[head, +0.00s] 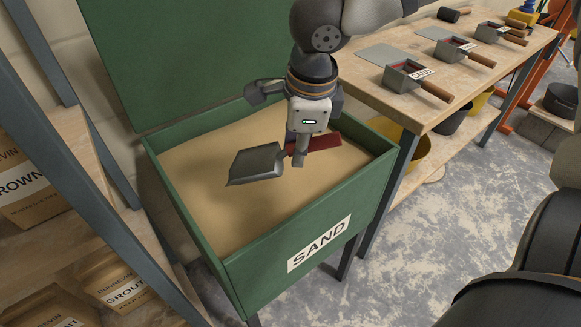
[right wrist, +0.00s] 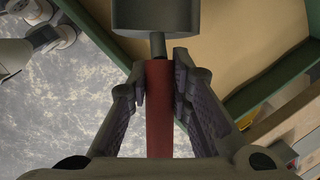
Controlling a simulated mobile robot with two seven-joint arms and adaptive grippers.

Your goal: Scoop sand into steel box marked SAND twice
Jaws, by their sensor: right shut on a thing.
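My right gripper (head: 302,150) is shut on the red handle (head: 325,143) of a scoop, above the sand (head: 215,210) in the green bin (head: 250,268) marked SAND. The scoop's grey steel pan (head: 256,163) points left; I see no sand on it, but its inside is not clear. In the right wrist view the fingers are on both sides of the red handle (right wrist: 158,105), with the pan (right wrist: 155,17) beyond. The steel box marked SAND (head: 403,80) stands on the wooden bench at right, with a wooden handle. My left gripper is not in view.
Two similar steel boxes (head: 453,48) (head: 489,33) stand farther along the bench (head: 375,95), beside flat grey plates. The bin's raised green lid (head: 190,50) stands behind the sand. A shelf with bags (head: 40,200) is at left. Buckets (head: 455,118) sit below the bench.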

